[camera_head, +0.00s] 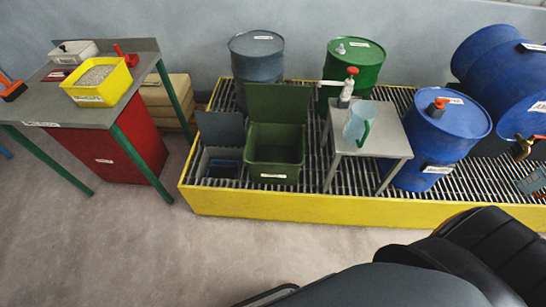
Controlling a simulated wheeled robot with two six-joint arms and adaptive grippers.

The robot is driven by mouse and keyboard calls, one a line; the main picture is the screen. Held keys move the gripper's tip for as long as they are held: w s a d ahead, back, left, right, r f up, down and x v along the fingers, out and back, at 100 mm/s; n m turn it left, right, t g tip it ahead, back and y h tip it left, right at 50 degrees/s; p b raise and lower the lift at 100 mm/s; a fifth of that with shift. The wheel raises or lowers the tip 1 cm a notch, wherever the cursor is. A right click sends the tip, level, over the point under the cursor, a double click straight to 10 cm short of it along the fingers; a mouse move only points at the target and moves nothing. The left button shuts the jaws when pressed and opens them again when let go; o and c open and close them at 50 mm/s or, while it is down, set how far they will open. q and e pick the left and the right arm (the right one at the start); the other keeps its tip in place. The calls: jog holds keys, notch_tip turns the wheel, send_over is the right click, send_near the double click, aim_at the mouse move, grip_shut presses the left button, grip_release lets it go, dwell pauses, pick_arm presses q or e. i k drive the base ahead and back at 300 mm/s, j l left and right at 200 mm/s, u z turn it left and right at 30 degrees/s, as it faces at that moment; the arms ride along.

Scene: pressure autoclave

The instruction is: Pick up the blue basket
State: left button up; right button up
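No clear blue basket shows. Neither of my grippers is in view.
A yellow-edged grated platform (330,208) holds an open green bin (275,167), several drums, and a small grey table (368,140) with a clear jug (358,122). A workbench (60,108) with a yellow tub (97,82) stands left.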

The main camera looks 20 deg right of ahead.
aim_at(217, 169)
jog(key=z, duration=0.45)
jog(key=i+j+z, duration=0.25)
jog(key=j, duration=0.3)
jog(key=i+j+z, duration=0.25)
jog(key=j, duration=0.3)
jog(key=j+z, duration=0.3)
jog(key=j, duration=0.25)
jog(key=j+z, duration=0.25)
jog(key=j, duration=1.2)
jog(key=i+j, duration=0.15)
jog(key=j, duration=0.6)
